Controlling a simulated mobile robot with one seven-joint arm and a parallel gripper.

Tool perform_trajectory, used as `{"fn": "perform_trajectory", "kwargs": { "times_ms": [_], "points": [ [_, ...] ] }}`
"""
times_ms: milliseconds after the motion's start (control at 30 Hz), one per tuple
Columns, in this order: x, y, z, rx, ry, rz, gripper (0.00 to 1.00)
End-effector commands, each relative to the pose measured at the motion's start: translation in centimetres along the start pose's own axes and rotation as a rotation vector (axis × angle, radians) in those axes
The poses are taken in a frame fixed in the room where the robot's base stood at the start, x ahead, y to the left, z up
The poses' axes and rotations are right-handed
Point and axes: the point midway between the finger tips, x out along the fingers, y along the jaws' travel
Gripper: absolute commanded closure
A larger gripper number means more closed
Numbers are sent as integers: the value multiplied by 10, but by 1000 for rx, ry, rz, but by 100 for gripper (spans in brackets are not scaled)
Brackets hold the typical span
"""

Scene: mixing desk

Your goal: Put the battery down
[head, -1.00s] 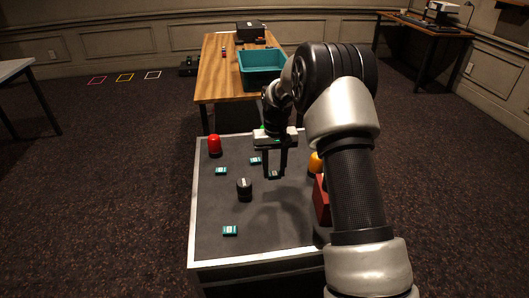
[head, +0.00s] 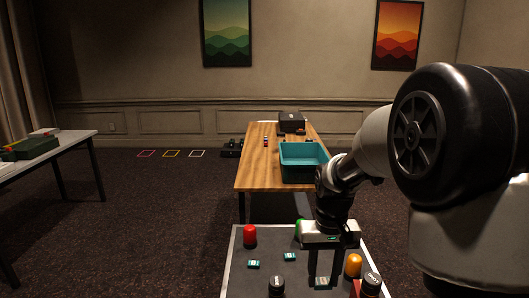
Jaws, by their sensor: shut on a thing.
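My gripper (head: 321,282) points straight down over the grey-topped desk (head: 238,262), in its right half. It is shut on a small greyish-teal block (head: 322,282), which I take as the battery. Whether the block touches the desk top is hard to tell. Two similar small teal-and-white blocks lie on the desk to the left, one further left (head: 253,264) and one nearer my gripper (head: 290,257).
Beyond, a wooden table (head: 259,165) holds a teal bin (head: 303,174).

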Motion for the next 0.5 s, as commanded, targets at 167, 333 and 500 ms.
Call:
{"fn": "perform_trajectory", "kwargs": {
  "times_ms": [167, 333, 500],
  "points": [
    [-32, 0, 3, 0, -2, 1, 92],
    [-61, 0, 8, 0, -3, 1, 92],
    [-85, 0, 14, 1, -4, 0, 92]
  ]
}}
